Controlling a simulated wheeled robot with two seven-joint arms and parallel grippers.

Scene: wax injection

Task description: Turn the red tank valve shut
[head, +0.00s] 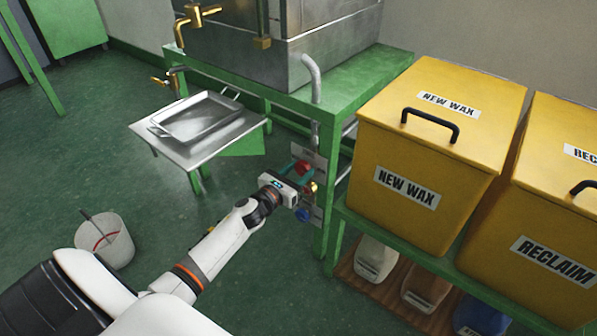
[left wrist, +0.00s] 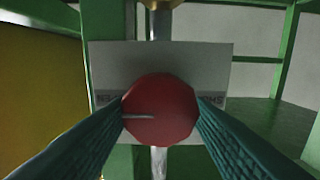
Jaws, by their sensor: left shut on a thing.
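The red tank valve (head: 304,167) is a round red knob on a pipe beside the green stand's leg. In the left wrist view the knob (left wrist: 160,112) fills the middle, with a pale line running from its centre to the left. A grey label plate (left wrist: 160,62) is behind it, its lettering partly hidden by the knob and fingers. My left gripper (head: 299,181) is at the valve, its two teal fingers closed against opposite sides of the knob. My right gripper is not in view.
A blue knob (head: 303,214) sits just below the gripper. The yellow NEW WAX bin (head: 400,190) stands close on the right. A metal tray (head: 196,117) rests on a small table to the left. A white bucket (head: 104,243) stands on the open floor.

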